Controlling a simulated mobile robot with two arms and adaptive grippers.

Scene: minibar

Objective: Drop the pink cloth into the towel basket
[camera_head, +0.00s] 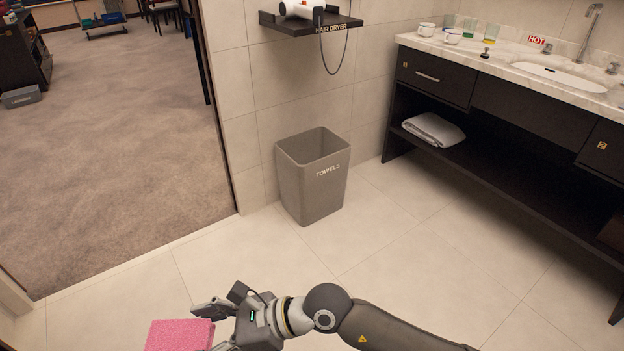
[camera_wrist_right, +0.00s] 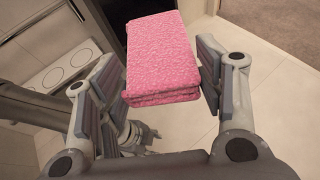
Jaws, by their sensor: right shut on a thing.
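The pink cloth (camera_head: 180,335) is a folded, speckled block at the bottom left of the head view. My right gripper (camera_head: 222,322) is shut on it and holds it above the tiled floor. In the right wrist view the cloth (camera_wrist_right: 160,55) sits between the two fingers of the right gripper (camera_wrist_right: 165,85). The towel basket (camera_head: 312,180) is a grey open-topped bin marked TOWELS, standing on the floor by the wall. The gripper and cloth are apart from it, nearer to me and to its left. My left gripper is not in view.
A black shelf (camera_head: 310,22) with a hair dryer (camera_head: 302,8) hangs above the basket. A dark vanity (camera_head: 500,130) with a marble top stands at the right, a folded white towel (camera_head: 434,129) on its lower shelf. Tiled floor between me and the basket is clear.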

